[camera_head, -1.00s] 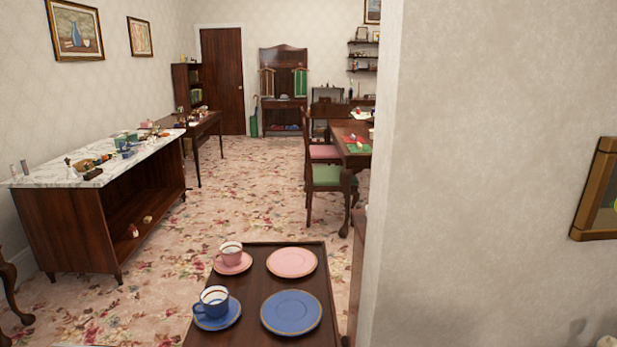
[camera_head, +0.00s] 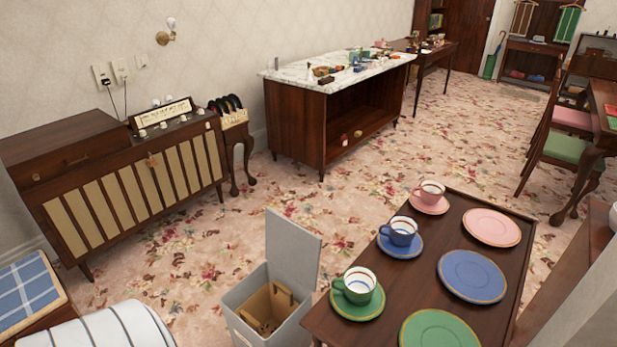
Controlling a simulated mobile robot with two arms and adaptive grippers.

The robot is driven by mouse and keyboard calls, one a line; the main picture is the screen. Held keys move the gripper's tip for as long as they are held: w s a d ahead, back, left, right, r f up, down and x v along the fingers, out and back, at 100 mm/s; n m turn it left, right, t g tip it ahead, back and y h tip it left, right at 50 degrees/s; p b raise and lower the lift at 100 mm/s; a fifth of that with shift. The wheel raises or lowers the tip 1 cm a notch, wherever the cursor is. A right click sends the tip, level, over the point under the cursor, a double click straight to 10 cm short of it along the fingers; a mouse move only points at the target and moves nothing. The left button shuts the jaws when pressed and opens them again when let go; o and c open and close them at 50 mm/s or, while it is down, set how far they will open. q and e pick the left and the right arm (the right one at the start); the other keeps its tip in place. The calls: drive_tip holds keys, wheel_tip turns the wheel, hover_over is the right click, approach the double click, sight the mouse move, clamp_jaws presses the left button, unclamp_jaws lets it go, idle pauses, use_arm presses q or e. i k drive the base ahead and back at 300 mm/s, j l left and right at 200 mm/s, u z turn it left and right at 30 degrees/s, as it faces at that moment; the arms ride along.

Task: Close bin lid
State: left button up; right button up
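A grey square bin (camera_head: 242,317) stands on the floor at the bottom middle of the head view. Its flat grey lid (camera_head: 292,250) stands up, tilted back from the far right rim, so the bin is open. Brown cardboard-like pieces (camera_head: 258,308) show inside. The bin's lower part is cut off by the frame edge. Neither of my grippers shows in the head view.
A dark wooden table (camera_head: 448,240) with cups, saucers and plates stands close to the right of the bin. A record cabinet (camera_head: 130,190) is at the left. A white striped object (camera_head: 95,330) is at the bottom left. Flowered carpet (camera_head: 200,262) is clear beyond the bin.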

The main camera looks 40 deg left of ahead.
sight(291, 247)
drive_tip(key=k+j+u, duration=0.15)
drive_tip(key=k+u, duration=0.45)
drive_tip(key=u, duration=1.95)
drive_tip(key=i+u, duration=0.25)
drive_tip(key=i, duration=0.45)
drive_tip(key=i+l+u, duration=0.25)
drive_tip(key=i, duration=0.45)
drive_tip(key=i+l+z, duration=0.2)
drive_tip(key=i+z, duration=0.6)
drive_tip(key=i+j+z, duration=0.1)
drive_tip(key=i+z, duration=0.3)
drive_tip(key=i, duration=0.15)
drive_tip(key=i+j+z, duration=0.25)
drive_tip(key=i+z, duration=0.15)
drive_tip(key=i+l+z, duration=0.2)
drive_tip(key=i+z, duration=0.2)
drive_tip(key=i, duration=0.3)
drive_tip(key=i+z, duration=0.35)
drive_tip(key=i, duration=0.3)
drive_tip(key=i+j+z, duration=0.15)
drive_tip(key=i+z, duration=0.25)
drive_tip(key=i, duration=0.3)
drive_tip(key=i+z, duration=0.35)
drive_tip(key=i+j+z, duration=0.2)
drive_tip(key=z, duration=0.15)
drive_tip(key=i+j+z, duration=0.35)
drive_tip(key=l+z, duration=0.1)
drive_tip(key=z, duration=3)
